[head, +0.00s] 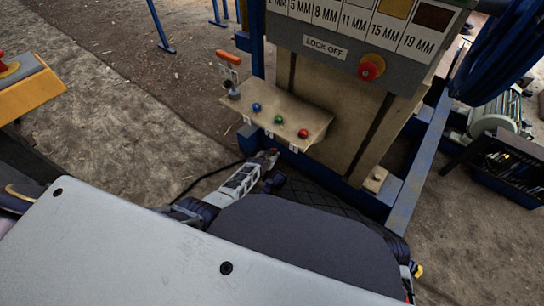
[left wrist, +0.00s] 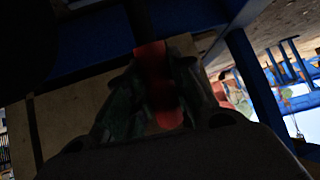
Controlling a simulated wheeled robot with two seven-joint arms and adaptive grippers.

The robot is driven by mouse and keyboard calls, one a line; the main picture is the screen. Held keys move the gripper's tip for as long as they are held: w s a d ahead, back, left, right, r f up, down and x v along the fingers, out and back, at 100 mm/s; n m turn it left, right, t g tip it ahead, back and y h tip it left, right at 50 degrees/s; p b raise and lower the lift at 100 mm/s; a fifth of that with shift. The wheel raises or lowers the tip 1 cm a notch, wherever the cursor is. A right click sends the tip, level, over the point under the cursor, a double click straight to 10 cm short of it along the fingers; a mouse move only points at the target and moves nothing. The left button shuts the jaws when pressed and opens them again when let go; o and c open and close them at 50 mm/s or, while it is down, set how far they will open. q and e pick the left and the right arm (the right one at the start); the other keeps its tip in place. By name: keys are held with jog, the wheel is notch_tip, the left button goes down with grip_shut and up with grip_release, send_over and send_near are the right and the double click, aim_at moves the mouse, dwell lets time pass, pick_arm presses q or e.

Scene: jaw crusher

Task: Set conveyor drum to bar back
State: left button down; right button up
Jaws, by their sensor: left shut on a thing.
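My left gripper (head: 270,157) is low in front of the machine, just below the small tan control shelf (head: 290,115). In the left wrist view its two fingers (left wrist: 155,90) are shut on a red part (left wrist: 150,57), dark and partly hidden by the fingers. The shelf carries a blue knob (head: 256,107), a green knob (head: 278,119) and a red knob (head: 303,133). A lever with an orange handle (head: 228,57) stands at the shelf's left end. I cannot tell which part is the conveyor drum control. My right gripper is not in view.
A panel with size labels and a "LOCK OFF" plate (head: 325,47) hangs above, with a red knob (head: 371,67). The machine's blue frame (head: 405,205) stands close to the right. A yellow box (head: 30,85) is at the left. Bare ground (head: 120,125) lies between.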

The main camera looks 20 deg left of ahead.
pick_arm(q)
jog(key=shift+w+d, duration=0.1)
jog(key=c, duration=1.7)
grip_release()
jog(key=o, duration=0.5)
jog(key=shift+w+f, duration=0.1)
jog(key=shift+s+r, duration=0.2)
jog(key=shift+s, duration=0.05)
jog(key=shift+v, duration=1.6)
jog(key=v, duration=0.8)
jog(key=shift+r, duration=0.15)
jog(key=shift+s, duration=0.15)
